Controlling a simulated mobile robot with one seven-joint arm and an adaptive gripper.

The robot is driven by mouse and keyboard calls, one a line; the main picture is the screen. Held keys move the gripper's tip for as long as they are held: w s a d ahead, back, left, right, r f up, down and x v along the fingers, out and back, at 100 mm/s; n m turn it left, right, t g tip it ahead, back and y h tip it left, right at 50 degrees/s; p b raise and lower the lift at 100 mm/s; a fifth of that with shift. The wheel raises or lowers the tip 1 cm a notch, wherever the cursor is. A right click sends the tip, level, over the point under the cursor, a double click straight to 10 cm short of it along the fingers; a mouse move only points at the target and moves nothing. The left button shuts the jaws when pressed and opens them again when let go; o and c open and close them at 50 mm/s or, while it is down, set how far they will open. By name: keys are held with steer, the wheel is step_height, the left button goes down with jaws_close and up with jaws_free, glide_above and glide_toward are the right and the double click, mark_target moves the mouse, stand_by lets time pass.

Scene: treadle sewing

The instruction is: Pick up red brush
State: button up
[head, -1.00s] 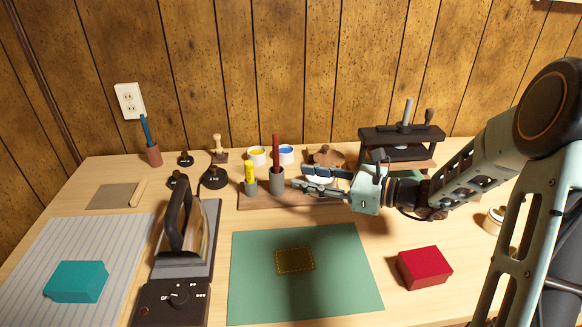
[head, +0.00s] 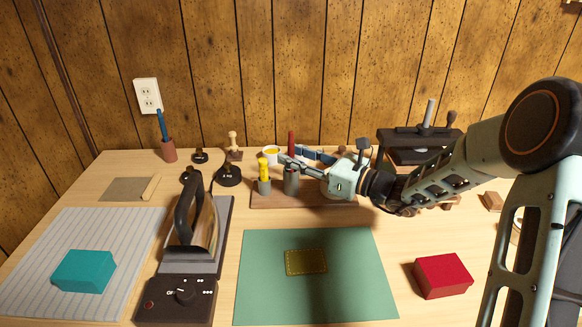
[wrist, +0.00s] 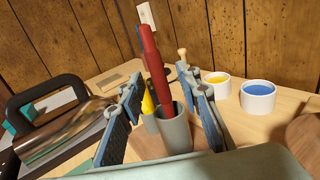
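The red brush (head: 291,143) stands upright in a grey cup (head: 291,184) on a wooden board. In the wrist view the red brush (wrist: 153,68) leans slightly in its cup (wrist: 174,130). My gripper (head: 291,156) is at the cup's upper part, and in the head view it hides the brush's lower part. In the wrist view my gripper (wrist: 166,108) is open, with one blue-padded finger on each side of the brush and visible gaps between. Nothing is held.
A yellow-handled tool (head: 263,170) stands in a smaller cup just left. Paint pots (wrist: 257,97) stand to the right in the wrist view. An iron (head: 195,225) is at left; a green mat (head: 350,285) and red box (head: 442,276) lie in front.

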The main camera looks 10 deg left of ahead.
mark_target(291, 132)
steer(key=shift+w+a, duration=0.25)
steer(key=shift+a, duration=0.25)
steer(key=shift+c, duration=0.6)
jaws_close()
step_height(291, 132, up, 10)
steer(key=p, duration=0.3)
